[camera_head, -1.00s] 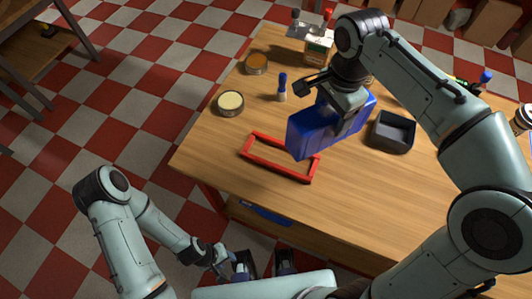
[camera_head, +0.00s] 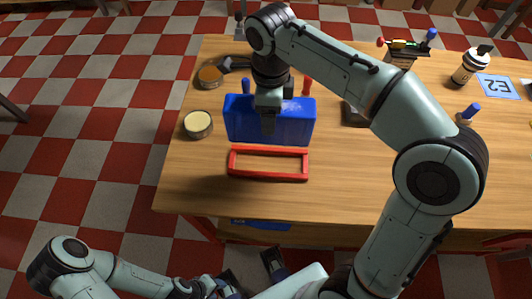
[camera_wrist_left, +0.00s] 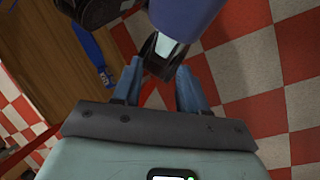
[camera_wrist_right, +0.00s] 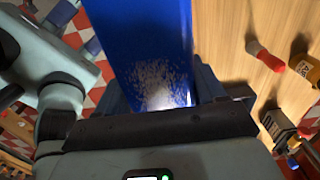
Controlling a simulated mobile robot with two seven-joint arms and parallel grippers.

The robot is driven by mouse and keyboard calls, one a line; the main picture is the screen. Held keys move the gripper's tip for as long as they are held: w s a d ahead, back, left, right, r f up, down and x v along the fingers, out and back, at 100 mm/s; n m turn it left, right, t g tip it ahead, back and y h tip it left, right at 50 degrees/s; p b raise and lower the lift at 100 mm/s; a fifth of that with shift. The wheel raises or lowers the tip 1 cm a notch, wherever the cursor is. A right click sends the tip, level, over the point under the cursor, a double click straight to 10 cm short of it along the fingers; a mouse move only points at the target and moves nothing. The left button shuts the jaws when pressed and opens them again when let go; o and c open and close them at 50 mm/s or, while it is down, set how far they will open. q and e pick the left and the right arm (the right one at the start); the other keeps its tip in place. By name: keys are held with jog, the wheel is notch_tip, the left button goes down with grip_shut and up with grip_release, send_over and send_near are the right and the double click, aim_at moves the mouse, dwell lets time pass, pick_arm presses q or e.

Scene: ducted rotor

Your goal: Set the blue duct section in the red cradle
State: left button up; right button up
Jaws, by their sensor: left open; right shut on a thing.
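The blue duct section (camera_head: 245,124) is a large boxy piece. My right gripper (camera_head: 268,112) is shut on it from above; the duct also fills the upper middle of the right wrist view (camera_wrist_right: 150,40), between the fingers (camera_wrist_right: 165,98). The red cradle (camera_head: 268,177) is an open rectangular frame lying on the table near its front edge. The duct appears just behind the cradle, its long side roughly parallel to it. Its exact height above the table is hard to tell. My left gripper (camera_head: 215,287) is low, off the table's front, open and empty in the left wrist view (camera_wrist_left: 160,72).
A round tin with a pale top (camera_head: 198,124) and an orange-topped tin (camera_head: 210,77) stand left of the duct. A dark tray (camera_head: 355,113) is partly hidden by my right arm. Table right of the cradle is clear.

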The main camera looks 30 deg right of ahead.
notch_tip(320, 180, down, 16)
jog(key=b, duration=0.3)
jog(key=shift+f, duration=0.1)
jog(key=o, duration=1.2)
jog(key=shift+c, duration=0.2)
notch_tip(320, 180, up, 12)
jog(key=shift+f+p, duration=0.2)
jog(key=shift+p, duration=1)
jog(key=shift+r, duration=0.35)
